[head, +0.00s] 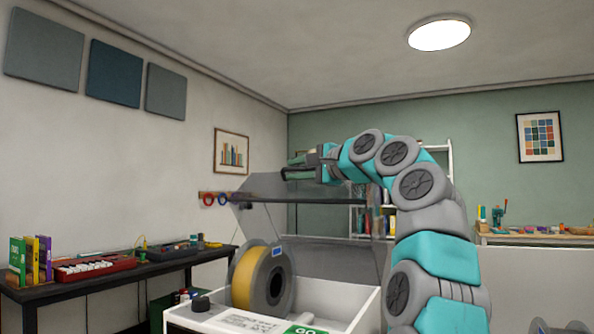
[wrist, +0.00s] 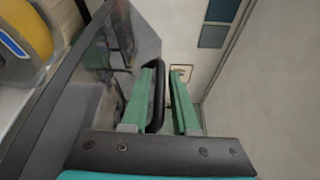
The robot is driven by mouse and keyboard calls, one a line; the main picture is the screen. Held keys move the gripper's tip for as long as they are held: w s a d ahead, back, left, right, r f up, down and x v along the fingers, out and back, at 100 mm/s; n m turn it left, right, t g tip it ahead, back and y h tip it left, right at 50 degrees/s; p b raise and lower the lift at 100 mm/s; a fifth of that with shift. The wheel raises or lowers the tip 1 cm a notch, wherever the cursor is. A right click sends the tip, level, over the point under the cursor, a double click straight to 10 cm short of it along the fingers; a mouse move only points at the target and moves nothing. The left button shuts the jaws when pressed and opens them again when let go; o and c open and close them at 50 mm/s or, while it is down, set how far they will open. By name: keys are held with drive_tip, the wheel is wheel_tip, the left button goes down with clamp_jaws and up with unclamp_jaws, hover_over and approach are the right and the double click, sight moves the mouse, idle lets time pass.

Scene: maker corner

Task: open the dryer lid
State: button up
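The filament dryer is a white box (head: 345,308) at the bottom middle of the head view, with a yellow spool (head: 245,278) inside. Its smoky transparent lid (head: 325,258) is raised and tilted up above the box. My gripper (head: 287,168) is at the lid's upper edge. In the wrist view the lid (wrist: 85,60) is left of my gripper (wrist: 167,68). The black handle (wrist: 158,95) lies between the two green fingers, close against the left one. A gap shows between the handle and the right finger, so my gripper is open around it.
A dark bench (head: 90,285) at left holds books (head: 32,260), a red case (head: 95,267) and small tools. A shelf (head: 447,165) stands behind my arm. Another worktop (head: 535,240) with small items is at right. The space above the lid is clear.

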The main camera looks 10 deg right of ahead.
sight(322, 194)
drive_tip(key=shift+o, duration=0.8)
drive_tip(key=shift+f, duration=0.1)
drive_tip(key=shift+d, duration=0.15)
drive_tip(key=shift+s+d+f+b, duration=0.1)
drive_tip(key=shift+s+d+b, duration=0.2)
drive_tip(key=shift+s, duration=0.2)
drive_tip(key=shift+r+b+v, duration=0.2)
drive_tip(key=shift+b+v, duration=0.35)
drive_tip(key=shift+v, duration=2.75)
drive_tip(key=shift+a, duration=0.15)
